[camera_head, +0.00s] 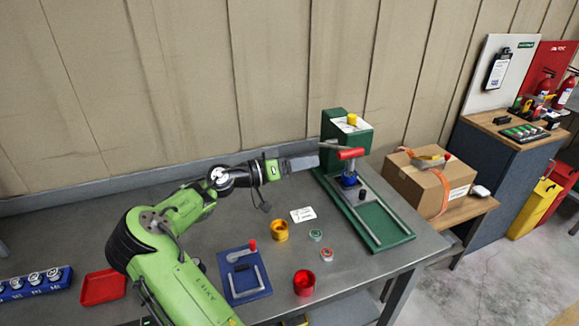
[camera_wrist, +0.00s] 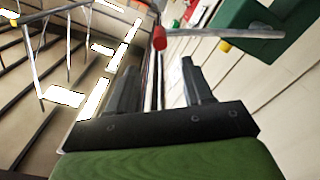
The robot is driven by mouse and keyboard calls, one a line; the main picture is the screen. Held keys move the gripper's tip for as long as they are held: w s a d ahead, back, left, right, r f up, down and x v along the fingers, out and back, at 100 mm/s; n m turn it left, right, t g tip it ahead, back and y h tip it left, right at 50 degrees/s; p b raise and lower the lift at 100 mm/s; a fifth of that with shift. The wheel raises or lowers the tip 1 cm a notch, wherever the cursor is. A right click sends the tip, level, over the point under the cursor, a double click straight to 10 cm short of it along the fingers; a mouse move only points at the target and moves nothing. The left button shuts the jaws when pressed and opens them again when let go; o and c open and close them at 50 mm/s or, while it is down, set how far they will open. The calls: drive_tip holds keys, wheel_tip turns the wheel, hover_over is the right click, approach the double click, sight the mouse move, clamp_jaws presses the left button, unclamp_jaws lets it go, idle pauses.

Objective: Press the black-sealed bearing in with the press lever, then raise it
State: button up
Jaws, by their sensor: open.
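The green press (camera_head: 345,130) stands at the back right of the bench, with its lever's red handle (camera_head: 350,154) sticking out to the front. My gripper (camera_head: 317,161) is just left of this handle, at about its height. In the wrist view my gripper (camera_wrist: 158,72) has its fingers apart and empty, with the red handle (camera_wrist: 160,39) ahead of the gap and apart from them. A blue part (camera_head: 349,178) sits under the press head. I cannot make out a black-sealed bearing there.
A yellow cup (camera_head: 280,231), a red cup (camera_head: 304,283), two small ringed parts (camera_head: 316,235) and a blue fixture (camera_head: 247,292) stand in front. A red tray (camera_head: 103,287) and a blue rack (camera_head: 36,289) are at left. A cardboard box (camera_head: 415,188) stands right of the press.

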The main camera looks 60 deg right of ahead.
drive_tip(key=v, duration=0.4)
drive_tip(key=shift+w+a, duration=0.2)
drive_tip(key=shift+w, duration=0.05)
drive_tip(key=w+a+f+n+t+y, duration=0.1)
drive_tip(key=a+f+n+t+y, duration=0.3)
drive_tip(key=a, duration=0.3)
drive_tip(key=a+f+n+t+y, duration=0.35)
drive_tip(key=a+t, duration=0.25)
drive_tip(key=a, duration=0.2)
drive_tip(key=s+a+r+n+t+y, duration=0.2)
drive_tip(key=a+n, duration=0.2)
drive_tip(key=a, duration=0.4)
drive_tip(key=s+a+r+n+t+y, duration=0.2)
drive_tip(key=s+a+n+t, duration=0.1)
drive_tip(key=a, duration=0.6)
drive_tip(key=s+a+r+n+t+y, duration=0.2)
drive_tip(key=a+n, duration=0.3)
drive_tip(key=a, duration=0.3)
drive_tip(key=shift+s+r, duration=0.15)
drive_tip(key=shift+s, duration=0.15)
